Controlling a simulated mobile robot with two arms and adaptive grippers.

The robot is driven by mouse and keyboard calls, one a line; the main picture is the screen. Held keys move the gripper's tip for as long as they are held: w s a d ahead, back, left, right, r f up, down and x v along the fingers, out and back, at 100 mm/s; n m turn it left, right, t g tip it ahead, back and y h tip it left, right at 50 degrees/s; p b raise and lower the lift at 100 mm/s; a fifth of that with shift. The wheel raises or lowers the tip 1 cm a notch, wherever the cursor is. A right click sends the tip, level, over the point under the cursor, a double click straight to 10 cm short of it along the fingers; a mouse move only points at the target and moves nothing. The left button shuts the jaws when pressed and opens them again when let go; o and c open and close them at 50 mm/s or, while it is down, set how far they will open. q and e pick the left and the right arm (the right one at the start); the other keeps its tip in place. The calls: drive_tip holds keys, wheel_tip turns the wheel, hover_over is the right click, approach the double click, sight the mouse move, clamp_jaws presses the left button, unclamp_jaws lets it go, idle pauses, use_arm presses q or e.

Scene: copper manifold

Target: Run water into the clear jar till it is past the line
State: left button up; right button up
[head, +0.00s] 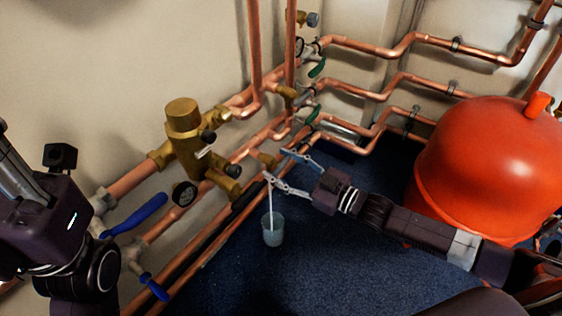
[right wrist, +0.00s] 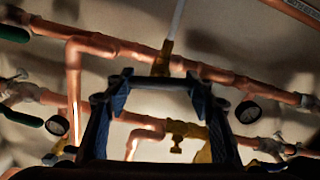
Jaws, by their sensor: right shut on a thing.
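The clear jar (head: 273,231) stands upright on the blue floor below a small brass tap (head: 266,160). A thin pale stream of water (head: 269,205) falls from the tap into the jar. The water level and the line are too small to tell. My right gripper (head: 281,171) is at the tap, its two fingers on either side, shut on it; the exact grip is hard to see. In the right wrist view the fingers frame the brass tap (right wrist: 164,58) and the stream (right wrist: 178,18). My left arm shows at the left, but its fingers are not in view.
Copper pipes (head: 375,48) with green and blue handles run along the walls. A large brass valve (head: 183,145) and a round gauge (head: 184,193) are left of the tap. A red tank (head: 490,160) stands at the right. Blue floor (head: 330,265) around the jar is clear.

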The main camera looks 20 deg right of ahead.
drive_tip(key=o, duration=1.2)
drive_tip(key=shift+c, duration=0.2)
drive_tip(key=v, duration=1.2)
